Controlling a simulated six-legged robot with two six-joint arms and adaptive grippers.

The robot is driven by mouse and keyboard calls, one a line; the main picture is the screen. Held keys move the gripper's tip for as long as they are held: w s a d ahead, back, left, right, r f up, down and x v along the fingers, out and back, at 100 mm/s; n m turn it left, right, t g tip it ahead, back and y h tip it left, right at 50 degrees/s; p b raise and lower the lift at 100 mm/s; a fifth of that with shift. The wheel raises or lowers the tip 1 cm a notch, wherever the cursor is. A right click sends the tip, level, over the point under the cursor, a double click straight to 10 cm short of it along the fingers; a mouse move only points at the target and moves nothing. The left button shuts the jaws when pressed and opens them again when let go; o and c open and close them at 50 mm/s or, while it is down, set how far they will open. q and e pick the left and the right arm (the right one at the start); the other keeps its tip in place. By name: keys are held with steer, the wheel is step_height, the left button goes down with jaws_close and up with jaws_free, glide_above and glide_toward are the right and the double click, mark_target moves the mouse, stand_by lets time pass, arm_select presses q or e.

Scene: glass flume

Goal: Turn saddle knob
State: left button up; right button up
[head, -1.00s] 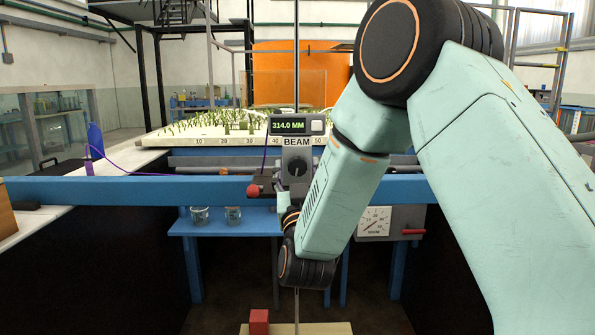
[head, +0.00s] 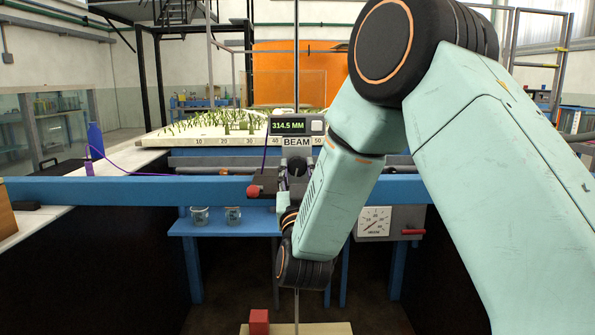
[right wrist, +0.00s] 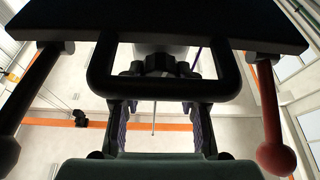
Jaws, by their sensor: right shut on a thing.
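The saddle (head: 297,148) sits on the blue beam, with a label reading BEAM and a green display (head: 288,126) reading 314.5 MM. Its dark knob (head: 297,167) is below the label and partly hidden by my fingers. My right gripper (head: 297,180) reaches up from below, with one finger on each side of the knob. In the right wrist view the dark lobed knob (right wrist: 158,65) sits between the fingertips of my right gripper (right wrist: 158,82), which is shut on it. A black loop (right wrist: 160,93) crosses in front. My left gripper is out of view.
The blue beam (head: 100,190) runs across the picture. A red ball lever (head: 254,190) stands just left of the knob; its ball also shows in the right wrist view (right wrist: 277,158). Below are a blue table (head: 215,228), a dial box (head: 375,221) and a red cube (head: 259,320).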

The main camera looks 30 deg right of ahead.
steer(key=o, duration=1.2)
steer(key=shift+c, duration=0.2)
steer(key=v, duration=1.2)
